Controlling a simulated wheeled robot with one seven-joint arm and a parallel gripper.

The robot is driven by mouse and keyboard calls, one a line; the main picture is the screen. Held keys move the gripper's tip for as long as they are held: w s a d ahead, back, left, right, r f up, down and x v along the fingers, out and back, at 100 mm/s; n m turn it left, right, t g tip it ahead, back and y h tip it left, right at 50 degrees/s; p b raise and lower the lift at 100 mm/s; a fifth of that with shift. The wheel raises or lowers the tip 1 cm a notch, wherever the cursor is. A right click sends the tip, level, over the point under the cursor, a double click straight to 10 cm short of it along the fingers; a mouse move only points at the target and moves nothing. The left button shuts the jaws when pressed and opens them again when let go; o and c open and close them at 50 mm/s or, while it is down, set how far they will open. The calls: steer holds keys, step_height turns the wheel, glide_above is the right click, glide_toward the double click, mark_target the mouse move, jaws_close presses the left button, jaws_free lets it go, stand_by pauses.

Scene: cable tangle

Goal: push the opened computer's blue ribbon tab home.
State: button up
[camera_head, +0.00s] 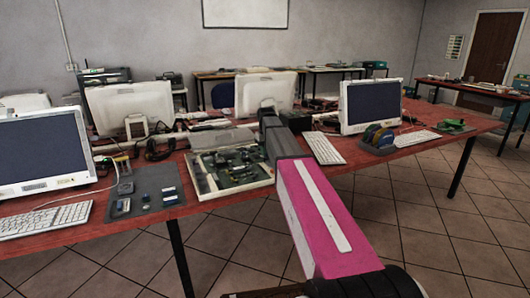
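The opened computer (208,187) lies flat on the red table, a shallow pale case with a green and dark board inside. Its blue ribbon tab cannot be made out at this size; my arm covers the right side of the case. My arm comes in from the lower right, with a pink link and dark grey end parts. My gripper (268,114) is at the far end, over or just beyond the computer's back right corner. Its fingers are not clear, so I cannot tell whether it is open or touching anything.
A grey mat (148,207) with small blue parts lies left of the computer. Monitors (371,104) and (42,150) flank the area, with a keyboard (324,148) at right. Cable spools (377,138) and a green tool (452,126) lie farther right. Tiled floor is clear in front.

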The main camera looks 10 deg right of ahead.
steer(key=shift+r, duration=0.1)
step_height(320, 180, up, 11)
steer(key=shift+f, duration=0.2)
stand_by(0.4)
stand_by(1.0)
